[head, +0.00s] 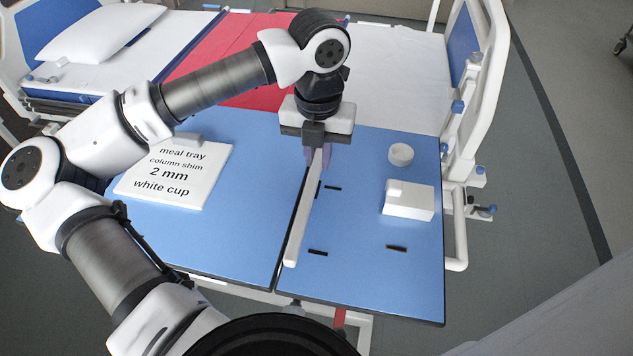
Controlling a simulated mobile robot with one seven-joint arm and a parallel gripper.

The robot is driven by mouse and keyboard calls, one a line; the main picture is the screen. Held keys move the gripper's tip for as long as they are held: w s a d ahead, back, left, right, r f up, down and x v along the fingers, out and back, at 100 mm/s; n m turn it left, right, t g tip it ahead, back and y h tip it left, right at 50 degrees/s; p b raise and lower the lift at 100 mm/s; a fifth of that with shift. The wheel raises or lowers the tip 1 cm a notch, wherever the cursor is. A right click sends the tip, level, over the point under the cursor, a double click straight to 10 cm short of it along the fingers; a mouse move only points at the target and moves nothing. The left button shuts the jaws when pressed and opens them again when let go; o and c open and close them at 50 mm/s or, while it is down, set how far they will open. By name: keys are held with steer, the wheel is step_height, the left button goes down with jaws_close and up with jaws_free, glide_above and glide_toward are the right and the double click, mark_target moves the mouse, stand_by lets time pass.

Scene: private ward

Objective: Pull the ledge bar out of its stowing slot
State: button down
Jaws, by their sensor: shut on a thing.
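The ledge bar (303,217) is a long, pale, narrow bar over the blue table top. It runs from my gripper toward the table's front edge, beside the dark seam between the two table panels. My gripper (317,157) points down and is shut on the far end of the bar with its purple-grey fingers. The bar's near end is free. I cannot tell whether the bar touches the table or is clear of it. The stowing slot cannot be made out for certain.
The blue table (350,279) has several short dark slots in its right panel. A white box (409,201) and a white cup (401,155) stand at the right. A printed card (172,176) lies at the left. The bed (395,70) and its white rail (487,105) are behind.

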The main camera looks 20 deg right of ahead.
steer(key=shift+r, duration=0.5)
steer(key=shift+r+p, duration=0.4)
steer(key=shift+r, duration=0.55)
steer(key=d+b, duration=0.2)
steer(key=d, duration=1)
